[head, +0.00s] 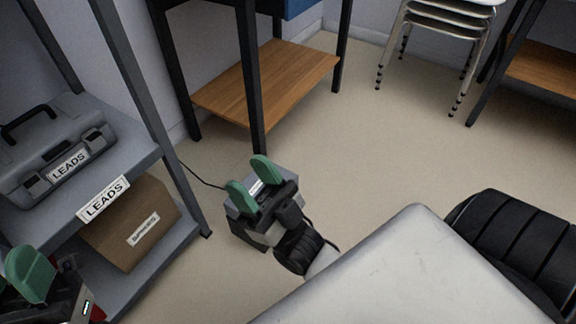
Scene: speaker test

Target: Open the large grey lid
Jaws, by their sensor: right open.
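A grey box (243,205) with a small white label stands on the floor in the middle, mostly hidden behind my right gripper. A grey case (35,172) labelled LEADS, with a black handle, is shut on the left shelf. I cannot tell which of these, if either, has the large grey lid. My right gripper (251,181) has two green fingers spread apart with nothing held between them. It is in front of the floor box; whether it touches is unclear. My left gripper (30,275) is at the lower left edge, beside the shelf, mostly cut off.
A grey shelf unit (205,222) with dark posts stands at left; a cardboard box (128,222) sits on its lower shelf. A dark-legged table with a wooden lower shelf (268,82) is behind. Stacked stools (446,22) stand back right. Floor (385,150) between is clear. A black cable (200,178) crosses the floor.

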